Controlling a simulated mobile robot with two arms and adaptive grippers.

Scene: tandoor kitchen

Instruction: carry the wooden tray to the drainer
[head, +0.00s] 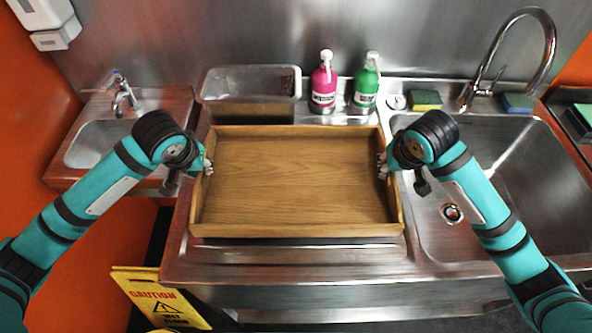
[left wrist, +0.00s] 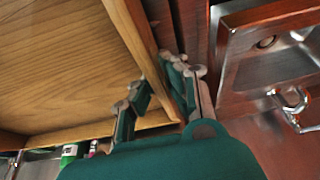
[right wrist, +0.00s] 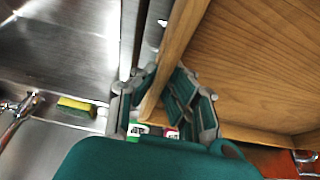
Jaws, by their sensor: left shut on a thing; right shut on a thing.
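The wooden tray (head: 295,231) is empty and looks level. It is over the ridged metal drainer (head: 290,252) left of the large sink; I cannot tell whether it touches the drainer. My left gripper (head: 207,165) is shut on the tray's left wall, and the left wrist view shows its fingers (left wrist: 160,95) on both sides of that wall (left wrist: 133,32). My right gripper (head: 383,166) is shut on the tray's right wall, and the right wrist view shows its fingers (right wrist: 160,97) around that wall (right wrist: 180,45). The tray hides much of the drainer.
Behind the tray stand a clear container (head: 250,84), a pink bottle (head: 324,82) and a green bottle (head: 366,84). The large sink (head: 500,180) with its tall tap (head: 545,45) is at right. A small basin (head: 100,142) is at left. A yellow caution sign (head: 160,298) stands below.

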